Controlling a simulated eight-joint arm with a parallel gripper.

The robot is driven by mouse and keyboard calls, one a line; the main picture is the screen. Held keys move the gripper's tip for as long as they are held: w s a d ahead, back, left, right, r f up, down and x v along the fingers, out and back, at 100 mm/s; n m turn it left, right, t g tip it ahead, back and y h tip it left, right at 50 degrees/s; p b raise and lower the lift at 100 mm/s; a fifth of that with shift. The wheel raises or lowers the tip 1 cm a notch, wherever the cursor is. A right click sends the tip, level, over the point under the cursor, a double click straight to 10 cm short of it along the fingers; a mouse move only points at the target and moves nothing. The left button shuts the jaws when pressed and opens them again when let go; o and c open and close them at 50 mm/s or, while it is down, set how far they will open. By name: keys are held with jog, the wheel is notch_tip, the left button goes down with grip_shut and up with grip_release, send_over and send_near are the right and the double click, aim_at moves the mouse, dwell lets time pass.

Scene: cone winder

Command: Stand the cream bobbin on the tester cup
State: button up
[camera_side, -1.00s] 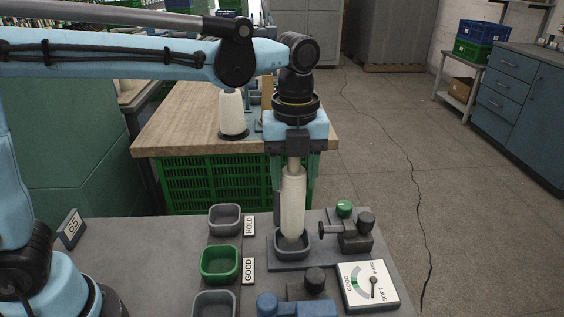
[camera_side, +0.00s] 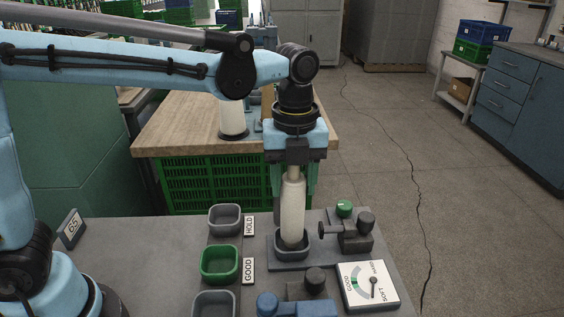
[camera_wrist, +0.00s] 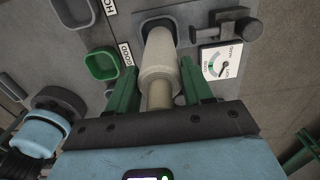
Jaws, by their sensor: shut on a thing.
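The cream bobbin (camera_side: 292,215) stands upright in the side view, with its lower end inside the rim of the grey tester cup (camera_side: 292,256). Whether its base touches the cup floor is hidden by the rim. My gripper (camera_side: 292,190) is above the cup, its green fingers on either side of the bobbin's upper part and shut on it. In the wrist view the bobbin (camera_wrist: 160,60) runs from between the fingers (camera_wrist: 160,92) to the dark mouth of the cup (camera_wrist: 147,24).
A plunger fixture (camera_side: 350,232) with a green knob stands right of the cup, and a dial gauge (camera_side: 368,286) in front of it. A green tray (camera_side: 219,278) and grey trays are at left. Another cream cone (camera_side: 232,118) stands on the wooden table behind.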

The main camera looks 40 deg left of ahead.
jog(key=shift+f, duration=0.3)
dwell(0.4)
jog(key=shift+f, duration=0.4)
jog(key=o, duration=1)
jog(key=shift+o, duration=0.2)
jog(key=shift+r, duration=0.15)
notch_tip(320, 180, up, 12)
jog(key=shift+f, duration=0.1)
